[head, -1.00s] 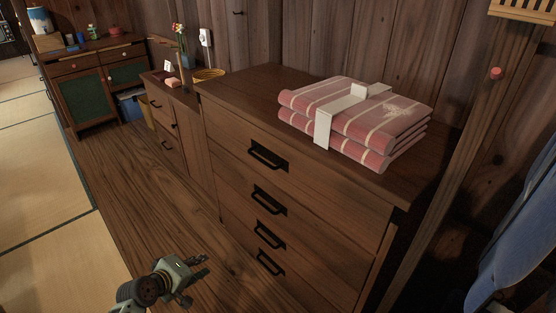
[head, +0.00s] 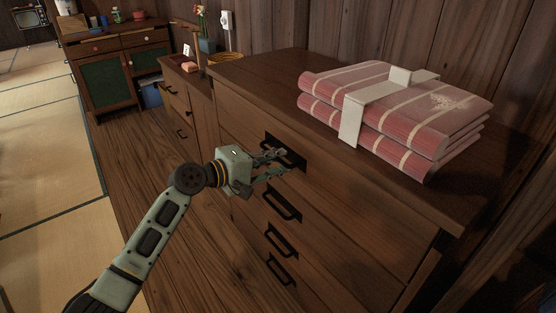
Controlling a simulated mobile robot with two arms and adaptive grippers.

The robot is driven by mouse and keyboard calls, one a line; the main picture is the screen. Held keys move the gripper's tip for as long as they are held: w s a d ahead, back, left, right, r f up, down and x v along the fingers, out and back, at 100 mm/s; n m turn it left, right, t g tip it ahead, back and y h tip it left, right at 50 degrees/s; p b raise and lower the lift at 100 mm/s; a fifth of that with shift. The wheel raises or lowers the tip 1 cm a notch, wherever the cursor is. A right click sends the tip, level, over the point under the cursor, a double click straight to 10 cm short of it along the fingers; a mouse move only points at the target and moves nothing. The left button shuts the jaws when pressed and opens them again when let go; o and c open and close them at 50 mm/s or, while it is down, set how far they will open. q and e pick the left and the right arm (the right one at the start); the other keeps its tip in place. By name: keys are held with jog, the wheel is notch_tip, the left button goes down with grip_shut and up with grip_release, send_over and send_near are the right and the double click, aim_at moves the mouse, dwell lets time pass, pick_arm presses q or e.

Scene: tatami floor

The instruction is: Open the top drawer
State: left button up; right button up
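The dark wooden chest of drawers (head: 360,125) fills the middle and right of the head view. Its top drawer (head: 345,195) looks closed, its front flush with the chest. The black top handle (head: 298,161) sits in a dark recess. My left gripper (head: 277,163) is at this handle, its two fingers apart with a gap between them. The fingers cover part of the handle, and I cannot tell whether they touch it. My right gripper is not in view.
Folded red striped cloths (head: 400,105) with a white band lie on the chest top. Lower drawers with black handles (head: 280,205) sit below. A small cabinet (head: 185,100) adjoins the chest on the left. The wooden floor (head: 140,150) to the left is clear.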

pick_arm(q)
jog(key=shift+w+d, duration=0.2)
jog(key=shift+d, duration=0.1)
jog(key=shift+c, duration=0.5)
grip_shut()
